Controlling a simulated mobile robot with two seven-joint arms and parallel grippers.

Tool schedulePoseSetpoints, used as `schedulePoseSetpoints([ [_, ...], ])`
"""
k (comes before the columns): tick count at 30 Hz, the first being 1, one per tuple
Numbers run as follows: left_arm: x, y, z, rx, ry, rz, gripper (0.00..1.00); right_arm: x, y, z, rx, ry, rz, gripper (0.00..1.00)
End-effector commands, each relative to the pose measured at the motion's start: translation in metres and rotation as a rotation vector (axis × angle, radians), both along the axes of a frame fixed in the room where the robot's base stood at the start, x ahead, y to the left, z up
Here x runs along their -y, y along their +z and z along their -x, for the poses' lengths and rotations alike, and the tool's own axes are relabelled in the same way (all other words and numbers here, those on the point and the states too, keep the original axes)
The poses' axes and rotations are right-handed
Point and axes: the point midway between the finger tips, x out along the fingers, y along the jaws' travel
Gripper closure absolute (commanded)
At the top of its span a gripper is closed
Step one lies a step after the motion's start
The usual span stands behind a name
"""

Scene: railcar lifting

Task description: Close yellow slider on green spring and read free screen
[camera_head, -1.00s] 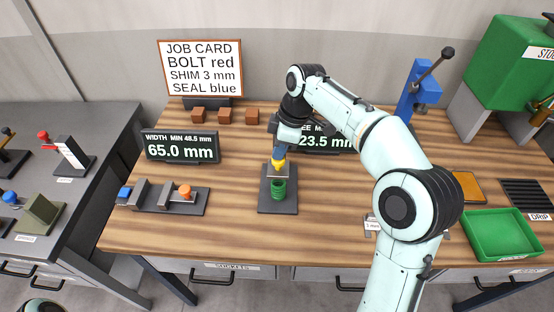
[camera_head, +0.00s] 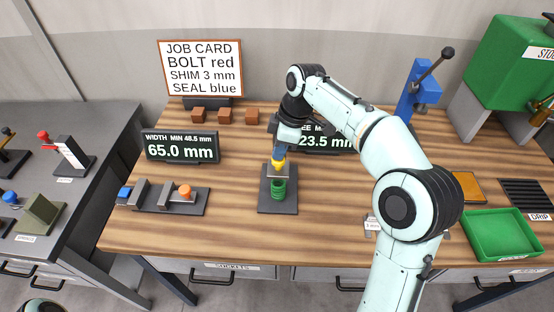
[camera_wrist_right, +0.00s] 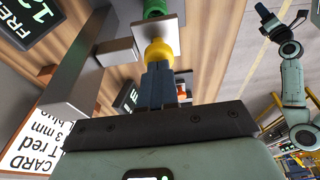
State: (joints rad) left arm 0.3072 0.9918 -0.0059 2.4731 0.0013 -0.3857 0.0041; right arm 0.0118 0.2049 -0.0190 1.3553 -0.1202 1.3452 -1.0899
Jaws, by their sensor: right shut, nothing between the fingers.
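The green spring (camera_head: 278,190) stands upright on a dark gauge base (camera_head: 264,203) in the middle of the bench; its top also shows in the right wrist view (camera_wrist_right: 154,8). Above it is a grey plate (camera_wrist_right: 154,34) with the yellow slider knob (camera_head: 279,164). My right gripper (camera_head: 280,156) points down with its blue fingers shut and empty, their tips at the yellow knob (camera_wrist_right: 158,51). The free screen (camera_head: 325,143) behind is partly covered by my arm: 23.5 shows in the head view, and a leading 12 in the wrist view (camera_wrist_right: 44,10). My left gripper (camera_wrist_right: 263,12) is small and unclear.
The width screen (camera_head: 181,147) reads 65.0 mm, with an orange-knobbed slide gauge (camera_head: 170,198) in front. A job card (camera_head: 200,67) and brown blocks (camera_head: 224,116) stand behind. A green tray (camera_head: 500,232) is at right. Bare wood lies beside the spring gauge.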

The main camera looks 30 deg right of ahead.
Motion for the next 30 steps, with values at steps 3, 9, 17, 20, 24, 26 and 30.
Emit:
schedulePoseSetpoints([
  [3, 0.000, -0.001, 0.001, -0.002, 0.001, -0.001, 0.57, 0.000, -0.002, 0.000, -0.001, 0.000, -0.001, 1.00],
  [9, 0.000, -0.006, 0.006, -0.007, 0.000, 0.000, 0.57, 0.000, -0.010, 0.001, -0.003, 0.001, -0.001, 1.00],
  [17, 0.000, -0.011, 0.010, -0.012, 0.000, 0.000, 0.57, 0.000, -0.020, 0.001, -0.003, 0.001, -0.001, 1.00],
  [20, 0.000, -0.014, 0.012, -0.013, 0.000, 0.000, 0.57, 0.000, -0.023, 0.001, -0.002, 0.000, 0.000, 1.00],
  [24, 0.000, -0.016, 0.015, -0.017, 0.000, 0.000, 0.57, 0.000, -0.028, 0.000, -0.002, 0.000, 0.000, 1.00],
  [26, 0.000, -0.018, 0.015, -0.018, 0.000, 0.001, 0.57, 0.000, -0.030, 0.000, -0.002, 0.000, 0.000, 1.00],
  [30, 0.000, -0.021, 0.018, -0.020, 0.001, 0.000, 0.57, 0.000, -0.035, 0.001, -0.002, 0.000, 0.000, 1.00],
])
